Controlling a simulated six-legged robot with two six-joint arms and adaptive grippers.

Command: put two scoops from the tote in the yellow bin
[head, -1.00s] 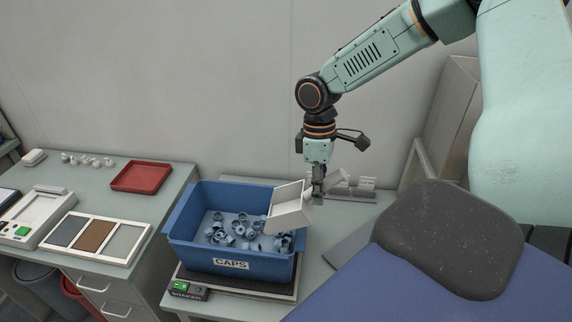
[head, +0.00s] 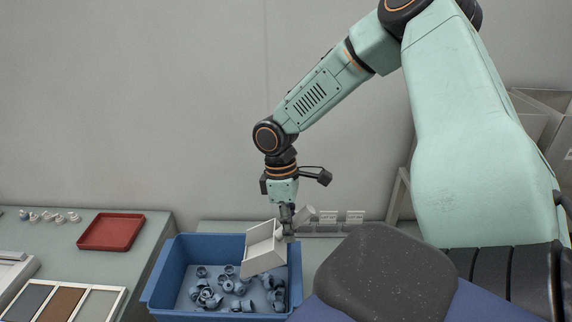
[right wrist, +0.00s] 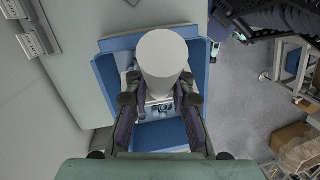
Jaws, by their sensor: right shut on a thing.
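The blue tote (head: 160,281) stands at the bottom centre of the head view, holding several loose blue-grey caps (head: 205,297). My right gripper (head: 288,217) is shut on the handle of a white scoop (head: 262,252). The scoop is tilted over the back right part of the tote, above the caps, and no caps show in it. In the right wrist view the scoop's round handle (right wrist: 163,52) is between the fingers, with the tote (right wrist: 104,77) below. The handle hides much of the scoop and caps there. The yellow bin and my left gripper are not in view.
A red tray (head: 111,232) and several small parts (head: 48,216) lie on the left bench. A tray with dark, brown and grey sections (head: 65,303) is nearer. Small labelled holders (head: 340,219) stand behind the tote's right side, near the wall.

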